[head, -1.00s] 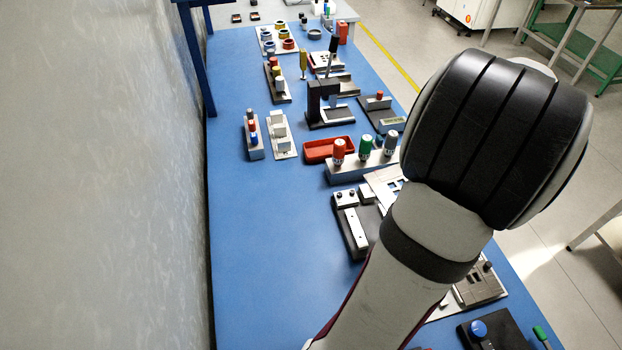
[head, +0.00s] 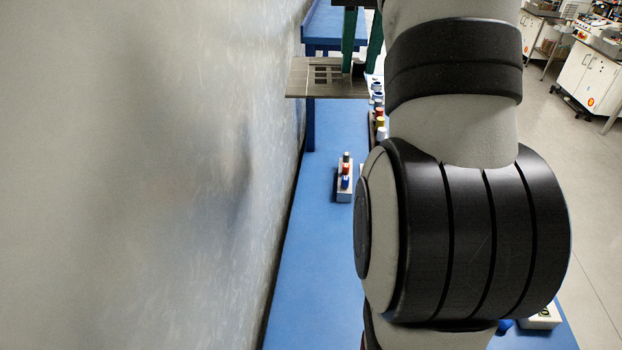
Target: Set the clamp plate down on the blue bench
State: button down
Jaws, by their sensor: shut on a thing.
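The clamp plate (head: 305,84) is a flat grey plate with a group of small rectangular windows. It shows at the top of the head view, level and apart from the bench top as far as I can see. My gripper (head: 359,66) has green fingers and is shut on the right part of the plate. My arm hides part of the gripper and the plate's right end. The blue bench (head: 312,240) runs away from me below, with its left strip bare.
A light block with red and blue-capped pieces (head: 345,182) stands on the bench below the plate. Several small parts (head: 379,112) stand farther back. A grey wall (head: 150,180) borders the bench on the left. My arm hides most of the bench's right side.

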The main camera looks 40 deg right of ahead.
dwell(0.4)
jog(key=w+d+f, duration=0.3)
jog(key=d+f, duration=0.4)
jog(key=f, duration=0.4)
jog(key=w+d+f, duration=0.3)
jog(key=d+f, duration=0.4)
jog(key=f, duration=0.5)
jog(key=shift+m, duration=0.6)
jog(key=d+f, duration=0.1)
jog(key=f, duration=0.8)
jog(key=d+f, duration=0.2)
jog(key=f, duration=0.7)
jog(key=s+d+f, duration=0.1)
jog(key=f, duration=0.7)
jog(key=shift+d+f, duration=0.15)
jog(key=shift+f, duration=0.25)
grip_release()
